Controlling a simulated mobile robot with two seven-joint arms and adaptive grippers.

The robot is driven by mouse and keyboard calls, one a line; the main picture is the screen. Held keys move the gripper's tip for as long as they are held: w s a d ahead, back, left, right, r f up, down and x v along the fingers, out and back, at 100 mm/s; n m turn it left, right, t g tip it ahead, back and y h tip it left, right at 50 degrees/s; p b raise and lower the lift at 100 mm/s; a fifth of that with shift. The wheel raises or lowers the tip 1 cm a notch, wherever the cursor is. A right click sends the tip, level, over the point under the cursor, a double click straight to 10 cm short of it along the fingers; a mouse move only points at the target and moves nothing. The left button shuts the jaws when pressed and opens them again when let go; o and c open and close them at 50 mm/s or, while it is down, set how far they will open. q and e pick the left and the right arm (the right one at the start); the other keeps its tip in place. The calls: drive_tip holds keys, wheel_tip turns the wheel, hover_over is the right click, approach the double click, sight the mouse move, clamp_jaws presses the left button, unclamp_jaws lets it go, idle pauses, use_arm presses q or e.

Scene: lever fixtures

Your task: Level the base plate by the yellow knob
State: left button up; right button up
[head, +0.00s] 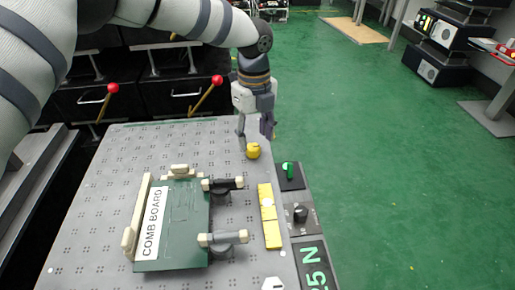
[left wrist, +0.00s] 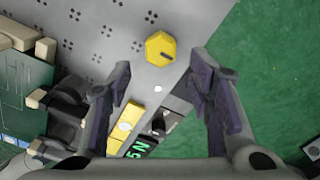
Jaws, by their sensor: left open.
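The yellow knob (head: 253,150) stands on the far right part of the grey perforated base plate (head: 110,190). In the left wrist view the yellow knob (left wrist: 160,48) is a six-sided cap with a dark slot, ahead of the fingertips. My left gripper (head: 256,130) is just beyond and above the knob in the head view, pointing down. In the left wrist view my left gripper (left wrist: 165,85) has its fingers wide apart with nothing between them, and the knob is not between the pads. My right gripper is not in view.
A green board marked COMB BOARD (head: 180,225) lies on the plate with clamps (head: 222,238) beside it. A yellow bar (head: 269,215), a green switch (head: 289,170) and a black knob (head: 301,214) line the right edge. Red-tipped levers (head: 217,80) stand behind. Green floor lies open to the right.

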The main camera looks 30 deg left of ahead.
sight(255, 148)
use_arm(q)
wheel_tip(255, 148, down, 4)
drive_tip(key=shift+r+b, duration=0.1)
drive_tip(key=shift+b, duration=0.25)
clamp_jaws()
drive_tip(key=shift+r+p, duration=0.1)
drive_tip(key=shift+p, duration=0.2)
